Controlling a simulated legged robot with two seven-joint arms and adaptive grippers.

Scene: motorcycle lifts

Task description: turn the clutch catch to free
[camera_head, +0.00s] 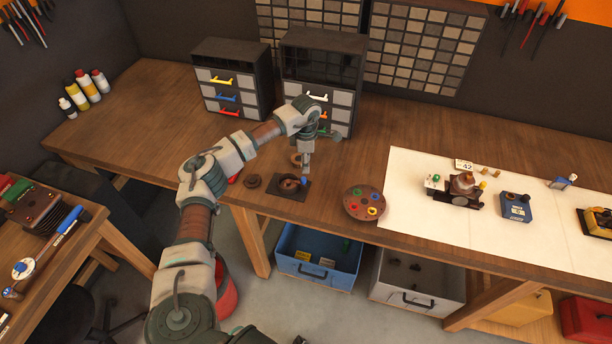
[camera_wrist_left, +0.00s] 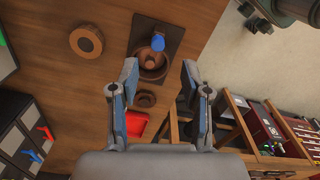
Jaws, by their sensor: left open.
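A round brown fitting (camera_head: 288,184) sits on a dark square plate (camera_head: 274,188) near the bench's front edge, with a blue-tipped lever (camera_head: 303,181) on it. I take this for the clutch catch, though no label shows. The wrist view shows the round fitting (camera_wrist_left: 153,68) and its blue tip (camera_wrist_left: 158,43) beyond my fingers. My left gripper (camera_head: 306,167) points down close above the fitting. In the wrist view the left gripper (camera_wrist_left: 159,68) is open, its fingers apart on either side of the fitting, with nothing held. Contact cannot be told. My right gripper is not in view.
Brown rings (camera_head: 252,181) lie beside the plate, and a red piece (camera_head: 235,178) lies left. A round board with coloured rings (camera_head: 364,203) stands right. Drawer cabinets (camera_head: 232,80) stand behind. A white mat (camera_head: 410,210) holds several devices, including a blue box (camera_head: 516,207).

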